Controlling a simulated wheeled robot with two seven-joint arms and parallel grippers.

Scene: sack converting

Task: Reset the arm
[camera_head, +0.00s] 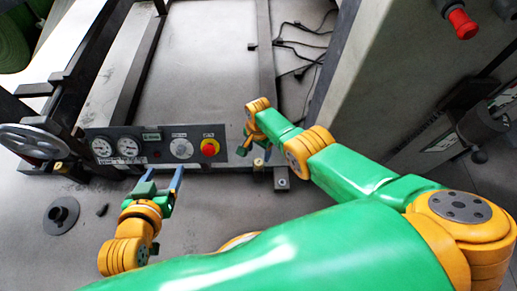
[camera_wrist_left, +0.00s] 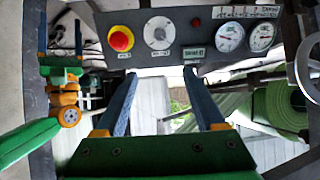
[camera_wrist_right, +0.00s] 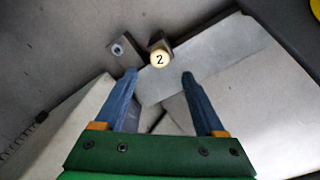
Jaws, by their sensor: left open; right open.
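My left gripper (camera_head: 165,174) is open and empty in the head view, just in front of the lower edge of the control panel. In the left wrist view its two blue fingers (camera_wrist_left: 162,74) are spread below the panel, with nothing between them. My right gripper (camera_head: 256,150) points down to the right of the panel, partly hidden by its own wrist. In the right wrist view its fingers (camera_wrist_right: 160,75) are apart and empty. A pale round cap marked 2 (camera_wrist_right: 159,58) shows beyond the fingertips, apart from them.
The control panel (camera_head: 160,149) carries gauges, a dial and a red button (camera_head: 210,147). A handwheel (camera_head: 34,141) stands at the left, with a dark disc (camera_head: 61,215) on the floor. A grey machine cabinet (camera_head: 385,75) with a red knob (camera_head: 462,23) rises at the right.

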